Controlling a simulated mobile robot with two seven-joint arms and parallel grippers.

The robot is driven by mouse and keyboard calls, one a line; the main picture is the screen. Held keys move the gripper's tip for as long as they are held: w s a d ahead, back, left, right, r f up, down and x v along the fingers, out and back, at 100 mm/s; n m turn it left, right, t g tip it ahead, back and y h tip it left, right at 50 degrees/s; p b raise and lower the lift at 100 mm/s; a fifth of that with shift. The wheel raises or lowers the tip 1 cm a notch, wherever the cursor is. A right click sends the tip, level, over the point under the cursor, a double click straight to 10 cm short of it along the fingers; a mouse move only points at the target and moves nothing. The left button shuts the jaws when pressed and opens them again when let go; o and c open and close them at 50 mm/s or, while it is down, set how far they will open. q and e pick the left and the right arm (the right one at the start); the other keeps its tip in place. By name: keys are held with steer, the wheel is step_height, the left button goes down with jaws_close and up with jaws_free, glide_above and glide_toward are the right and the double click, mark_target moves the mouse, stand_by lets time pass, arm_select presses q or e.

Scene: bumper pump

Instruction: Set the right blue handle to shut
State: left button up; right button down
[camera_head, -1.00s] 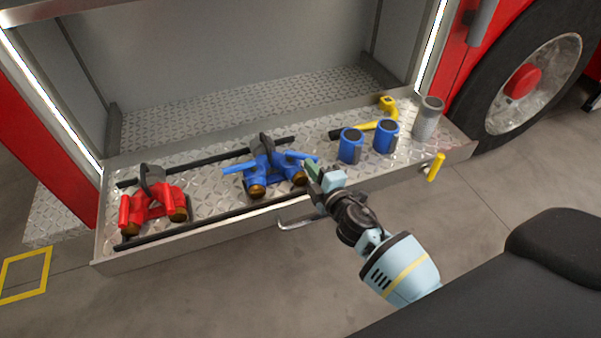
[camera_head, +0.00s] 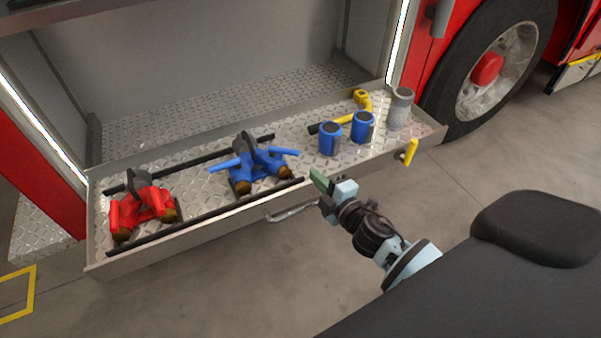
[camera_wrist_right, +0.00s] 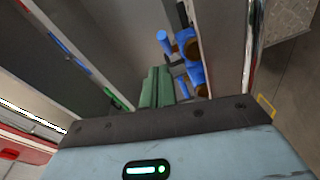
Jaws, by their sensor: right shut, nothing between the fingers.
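The blue branched fitting (camera_head: 262,170) lies in the open tray, with a brown-capped outlet on each side. Its right blue handle (camera_head: 284,151) sticks out to the right; the left blue handle (camera_head: 224,163) sticks out to the left. My right gripper (camera_head: 319,179) is right of the fitting, by the tray's front edge, and apart from the right handle. Its green fingers are shut and empty. In the right wrist view, the fingers (camera_wrist_right: 157,88) point towards the blue fitting (camera_wrist_right: 190,46), which is partly hidden behind them. My left gripper is not in view.
A red fitting (camera_head: 142,207) lies left in the tray (camera_head: 310,165). Two blue couplings (camera_head: 330,138), a grey cylinder (camera_head: 400,107) and a yellow-and-black tool (camera_head: 361,101) are on the right. Black rails flank the fittings.

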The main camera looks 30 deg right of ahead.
steer(key=shift+s+d, duration=0.65)
steer(key=shift+s, duration=0.4)
steer(key=g, duration=0.1)
glide_toward(290, 153)
steer(key=w+a, duration=0.3)
steer(key=a, duration=0.1)
steer(key=w, duration=0.1)
steer(key=d, duration=0.1)
steer(key=w, duration=0.1)
steer(key=shift+w+d+f+h, duration=0.25)
steer(key=shift+w+f+h, duration=0.1)
steer(key=shift+w+h, duration=0.05)
steer(key=shift+w+d+f, duration=0.1)
steer(key=shift+w+d, duration=0.25)
steer(key=shift+w, duration=0.05)
steer(key=shift+w+d, duration=0.2)
steer(key=shift+d, duration=0.25)
steer(key=shift+s, duration=0.1)
